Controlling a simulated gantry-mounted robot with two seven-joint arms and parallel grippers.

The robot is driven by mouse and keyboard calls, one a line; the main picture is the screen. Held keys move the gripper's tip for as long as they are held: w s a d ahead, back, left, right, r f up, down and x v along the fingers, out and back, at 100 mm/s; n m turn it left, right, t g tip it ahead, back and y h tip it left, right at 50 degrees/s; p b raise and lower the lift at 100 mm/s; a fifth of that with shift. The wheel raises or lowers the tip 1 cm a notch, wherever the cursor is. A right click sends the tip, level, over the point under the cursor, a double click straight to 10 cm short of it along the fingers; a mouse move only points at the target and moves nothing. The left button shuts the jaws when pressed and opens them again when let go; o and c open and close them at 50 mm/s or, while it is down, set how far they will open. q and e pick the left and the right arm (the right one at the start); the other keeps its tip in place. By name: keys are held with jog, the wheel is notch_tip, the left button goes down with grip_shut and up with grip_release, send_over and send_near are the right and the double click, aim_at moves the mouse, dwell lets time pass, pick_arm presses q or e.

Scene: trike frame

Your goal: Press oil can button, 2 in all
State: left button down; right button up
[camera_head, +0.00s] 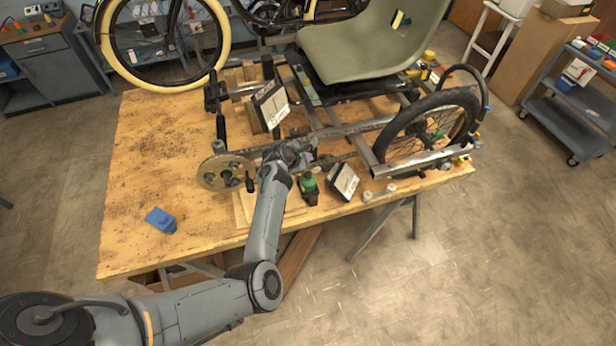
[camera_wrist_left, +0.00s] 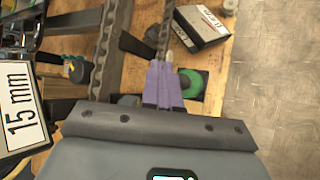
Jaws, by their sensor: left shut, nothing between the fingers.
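A small green-topped item with a dark base (camera_head: 308,186) stands near the front edge of the wooden workbench (camera_head: 150,130). It looks like the oil can, but I cannot tell for sure. Its green round top (camera_wrist_left: 197,82) shows in the left wrist view, just right of my fingers and partly hidden by them. My left gripper (camera_head: 312,157) is above the bench, behind the green item in the head view. Its purple fingers (camera_wrist_left: 163,85) are together and hold nothing. Whether they touch the green top cannot be told. My right gripper is in neither view.
The trike frame with its grey-green seat (camera_head: 370,45) and wheel (camera_head: 425,130) fills the bench's right. A labelled box (camera_head: 343,181) stands right of the green item; a "15 mm" box (camera_wrist_left: 20,112) is left of my gripper. A blue block (camera_head: 160,220) lies front left.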

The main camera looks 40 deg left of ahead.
pick_arm(q)
jog(key=b, duration=0.3)
send_over(307, 176)
notch_tip(307, 176, down, 4)
jog(key=shift+f, duration=0.1)
jog(key=shift+f+b, duration=0.55)
jog(key=shift+f, duration=0.4)
dwell(0.4)
jog(key=shift+f, duration=0.2)
dwell(0.5)
jog(key=shift+f, duration=0.2)
jog(key=shift+f, duration=0.15)
dwell(0.5)
